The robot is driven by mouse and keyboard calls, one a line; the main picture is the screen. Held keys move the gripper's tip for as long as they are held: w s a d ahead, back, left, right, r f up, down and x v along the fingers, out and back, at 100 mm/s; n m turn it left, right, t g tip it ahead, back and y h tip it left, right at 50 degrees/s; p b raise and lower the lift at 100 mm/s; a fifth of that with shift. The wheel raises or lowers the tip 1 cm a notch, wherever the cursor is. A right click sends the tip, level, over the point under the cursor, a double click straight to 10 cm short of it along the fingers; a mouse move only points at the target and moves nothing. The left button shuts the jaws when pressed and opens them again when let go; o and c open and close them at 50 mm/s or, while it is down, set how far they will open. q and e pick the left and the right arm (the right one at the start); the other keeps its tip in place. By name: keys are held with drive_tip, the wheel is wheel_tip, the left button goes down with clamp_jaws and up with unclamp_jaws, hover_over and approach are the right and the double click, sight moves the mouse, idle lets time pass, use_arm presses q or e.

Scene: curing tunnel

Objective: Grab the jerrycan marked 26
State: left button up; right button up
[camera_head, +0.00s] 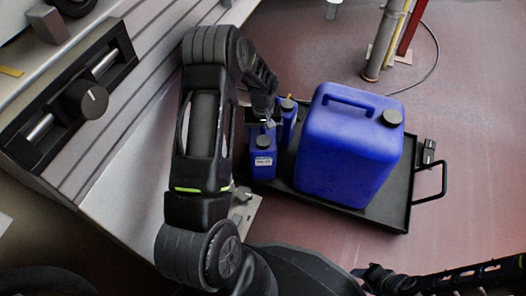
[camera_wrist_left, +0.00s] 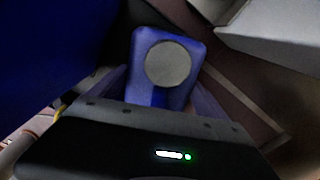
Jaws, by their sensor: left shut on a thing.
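A small blue jerrycan (camera_head: 263,160) with a dark cap and a white label stands at the left end of a black tray (camera_head: 350,217). The label is too small to read, so I cannot tell whether it says 26. My left gripper (camera_head: 264,122) reaches down over this can and is shut on it. In the left wrist view the blue can (camera_wrist_left: 143,45) with its round grey cap shows between the fingers. Another small blue jerrycan (camera_head: 288,125) stands just behind it, and a large blue jerrycan (camera_head: 345,155) to its right. My right gripper is not in view.
The tray has a handle (camera_head: 443,182) at its right end and lies on the reddish floor (camera_head: 470,120). A grey machine (camera_head: 125,150) with a black knob panel is close on the left. A post (camera_head: 385,45) and a cable stand behind the tray.

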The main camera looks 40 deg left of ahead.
use_arm(q)
drive_tip(key=c, duration=0.8)
drive_tip(key=shift+o, duration=0.2)
drive_tip(key=shift+r, duration=0.1)
wheel_tip(320, 180, up, 10)
drive_tip(key=p, duration=0.4)
